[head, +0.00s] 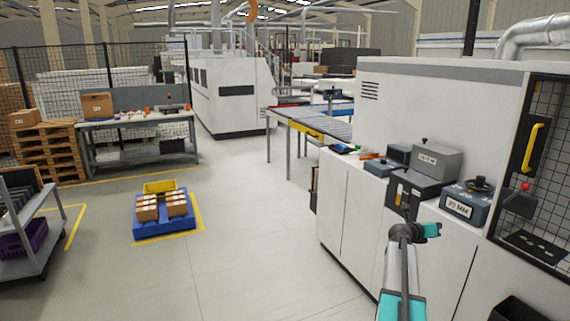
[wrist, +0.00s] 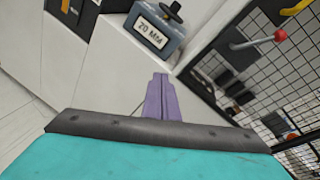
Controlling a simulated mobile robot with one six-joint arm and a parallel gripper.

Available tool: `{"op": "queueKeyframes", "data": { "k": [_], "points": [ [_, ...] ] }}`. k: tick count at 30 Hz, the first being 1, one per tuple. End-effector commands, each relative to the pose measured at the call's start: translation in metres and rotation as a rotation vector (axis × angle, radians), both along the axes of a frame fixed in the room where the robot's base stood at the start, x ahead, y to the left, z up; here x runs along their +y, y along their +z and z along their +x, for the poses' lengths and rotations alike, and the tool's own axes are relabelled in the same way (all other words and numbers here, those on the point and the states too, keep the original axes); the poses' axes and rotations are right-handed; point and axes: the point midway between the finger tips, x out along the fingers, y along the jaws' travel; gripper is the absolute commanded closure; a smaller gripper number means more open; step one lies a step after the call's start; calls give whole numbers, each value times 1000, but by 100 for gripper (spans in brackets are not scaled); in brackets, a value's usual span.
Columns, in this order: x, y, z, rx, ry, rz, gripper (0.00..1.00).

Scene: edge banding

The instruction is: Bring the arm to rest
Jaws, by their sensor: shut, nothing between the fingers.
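My arm shows at the lower right of the head view, in front of the white machine cabinet (head: 352,205). The upper part of the arm stands in front of the cabinet's near face. My gripper (wrist: 157,78) shows in the wrist view as two purple fingers pressed together, shut and empty. That box also shows on the cabinet top in the head view (head: 462,206).
Grey and dark boxes (head: 431,161) stand on the cabinet top. A mesh guard door with a yellow handle (head: 531,148) is at the right. A roller conveyor (head: 322,122) runs behind. A blue pallet with cartons (head: 166,229) sits on the floor left; the middle floor is clear.

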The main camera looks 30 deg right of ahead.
Motion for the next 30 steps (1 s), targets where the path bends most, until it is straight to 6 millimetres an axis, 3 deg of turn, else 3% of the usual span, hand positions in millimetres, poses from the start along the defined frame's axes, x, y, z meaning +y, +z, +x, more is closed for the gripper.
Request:
{"op": "queueKeyframes", "data": {
  "k": [1,6,15,23,30],
  "points": [
    [17,-20,16,9,25,18,100],
    [67,-75,56,31,91,74,100],
    [168,-177,103,55,178,199,100],
    [262,-265,119,35,205,337,100],
    [353,-345,111,-7,180,485,100]
  ]
}}
